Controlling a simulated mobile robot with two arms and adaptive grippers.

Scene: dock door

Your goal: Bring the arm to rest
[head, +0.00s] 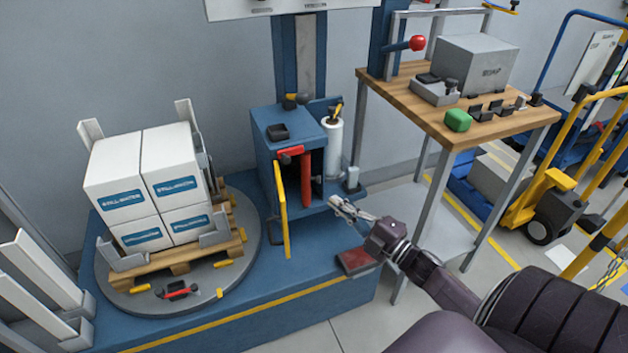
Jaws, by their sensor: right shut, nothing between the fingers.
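My right gripper (342,206) shows in the head view, shut and empty. It is in front of the open blue cabinet (268,165), a little right of the cabinet's yellow-edged door. My right arm (440,282) reaches in from the lower right, and its wrist is above and beside a dark red pad (355,261) on the blue platform. The fingers look apart from the cabinet and the pad. My left gripper is not in view.
White boxes (145,190) sit on a wooden pallet on a round turntable (122,299) at left. Yellow carts (530,210) are farther right.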

